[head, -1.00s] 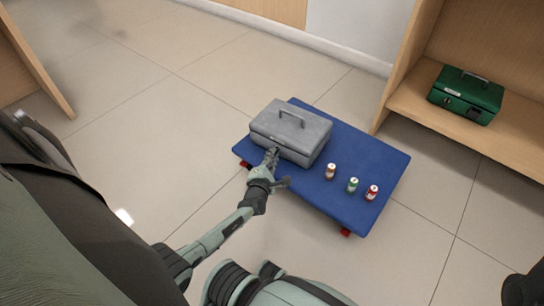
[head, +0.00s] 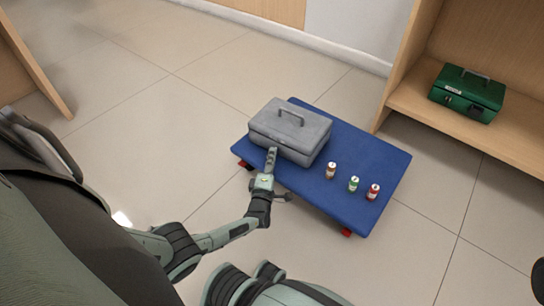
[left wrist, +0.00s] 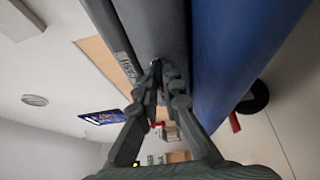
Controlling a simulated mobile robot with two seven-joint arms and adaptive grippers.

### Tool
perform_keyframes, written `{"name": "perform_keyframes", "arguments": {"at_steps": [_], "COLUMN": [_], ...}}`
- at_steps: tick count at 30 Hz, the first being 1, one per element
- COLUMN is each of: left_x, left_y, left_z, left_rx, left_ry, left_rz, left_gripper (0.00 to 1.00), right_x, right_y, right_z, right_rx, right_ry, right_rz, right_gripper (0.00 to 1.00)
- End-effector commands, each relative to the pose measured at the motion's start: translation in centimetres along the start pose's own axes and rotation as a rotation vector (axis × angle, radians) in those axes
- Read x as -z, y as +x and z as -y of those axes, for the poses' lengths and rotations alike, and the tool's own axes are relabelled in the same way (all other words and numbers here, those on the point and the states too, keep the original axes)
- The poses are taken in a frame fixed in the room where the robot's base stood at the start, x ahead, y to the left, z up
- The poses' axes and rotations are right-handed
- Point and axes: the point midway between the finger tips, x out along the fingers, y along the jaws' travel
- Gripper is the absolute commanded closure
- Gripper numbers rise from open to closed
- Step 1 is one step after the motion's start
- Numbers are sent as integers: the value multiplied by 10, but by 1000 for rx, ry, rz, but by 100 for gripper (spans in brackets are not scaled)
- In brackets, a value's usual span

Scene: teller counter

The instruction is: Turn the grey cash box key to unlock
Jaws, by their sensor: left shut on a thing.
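The grey cash box (head: 290,128) sits closed on the blue platform (head: 350,160) in the head view, its handle on top. My left gripper (head: 271,152) is at the box's front face. In the left wrist view the grey box (left wrist: 162,28) fills the upper middle, and the left gripper's fingertips (left wrist: 160,88) are closed together right at its front. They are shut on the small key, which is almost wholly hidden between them. I cannot make out the key's angle. My right gripper is not in view.
Several small cans stand on the platform right of the box, among them a red one (head: 373,192) and a green one (head: 353,184). A green cash box (head: 467,94) sits on a wooden shelf (head: 510,140) at the right. The tiled floor at the left is clear.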

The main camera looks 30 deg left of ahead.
Motion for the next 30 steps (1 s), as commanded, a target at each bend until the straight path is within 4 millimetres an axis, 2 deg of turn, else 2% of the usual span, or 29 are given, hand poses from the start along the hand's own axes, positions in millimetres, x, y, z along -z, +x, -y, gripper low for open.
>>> {"name": "perform_keyframes", "arguments": {"at_steps": [13,14,18,30], "left_x": [0,-1,0,0], "left_y": [0,0,0,0], "left_z": [0,0,0,-3], "left_rx": [-3,-3,-3,-3], "left_ry": [10,10,9,6], "left_rz": [2,2,1,0], "left_gripper": [100,90,72,72], "right_x": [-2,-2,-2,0], "right_y": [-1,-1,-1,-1], "right_z": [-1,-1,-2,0], "right_rx": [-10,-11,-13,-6], "right_ry": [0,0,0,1], "right_rz": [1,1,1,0], "right_gripper": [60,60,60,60]}}
